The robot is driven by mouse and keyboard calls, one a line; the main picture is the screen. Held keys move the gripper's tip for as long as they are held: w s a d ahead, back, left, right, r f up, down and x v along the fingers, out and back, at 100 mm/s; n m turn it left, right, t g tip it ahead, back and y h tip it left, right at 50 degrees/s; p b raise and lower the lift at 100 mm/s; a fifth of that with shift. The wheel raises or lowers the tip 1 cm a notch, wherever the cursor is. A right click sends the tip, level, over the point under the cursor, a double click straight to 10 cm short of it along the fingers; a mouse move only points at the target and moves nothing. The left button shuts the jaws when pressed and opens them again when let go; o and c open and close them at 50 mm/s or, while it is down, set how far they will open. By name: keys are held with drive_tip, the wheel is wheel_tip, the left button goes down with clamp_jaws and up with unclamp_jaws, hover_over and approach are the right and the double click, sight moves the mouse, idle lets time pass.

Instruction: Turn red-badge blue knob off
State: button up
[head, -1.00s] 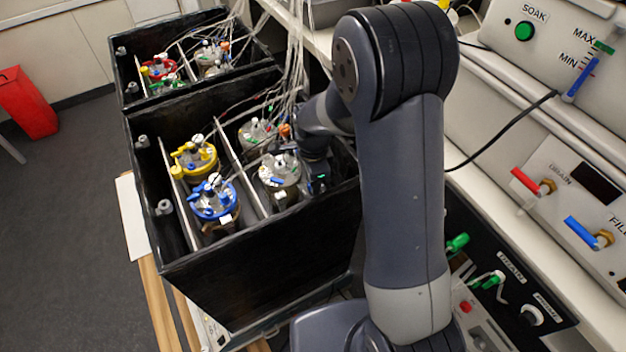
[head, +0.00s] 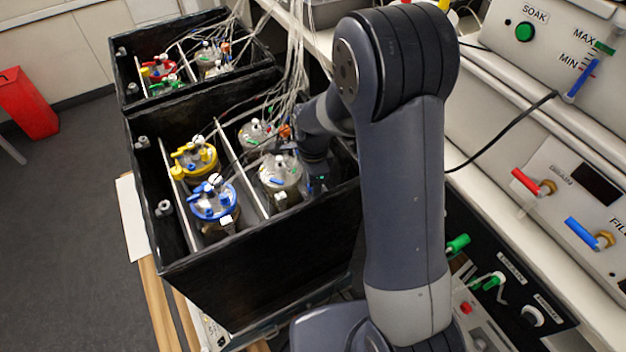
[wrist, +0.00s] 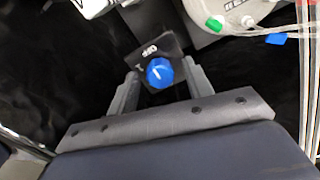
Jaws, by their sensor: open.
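In the wrist view a round blue knob (wrist: 160,72) with a white pointer mark sits on a dark plate (wrist: 143,58) with white lettering that seems to read OFF. My gripper (wrist: 161,76) is open, with one finger on each side of the knob. I cannot tell whether the fingers touch it. No red badge can be made out. In the head view my wrist (head: 320,178) reaches down inside the near black box (head: 290,262), at its right side. The fingers and the knob are hidden there.
A clear-lidded vessel (head: 281,172) stands just left of my wrist, with tubes (head: 297,60) hanging above. Blue-lidded (head: 214,203) and yellow-lidded (head: 195,158) vessels stand beyond a divider. In the wrist view, a vessel lid (wrist: 228,12) is close at upper right.

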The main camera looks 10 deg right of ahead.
drive_tip(key=shift+r, duration=0.1)
wheel_tip(320, 180, up, 11)
drive_tip(key=shift+f, duration=0.2)
idle(0.5)
wheel_tip(320, 180, down, 11)
drive_tip(key=shift+r, duration=0.2)
drive_tip(key=shift+f, duration=0.15)
idle(0.4)
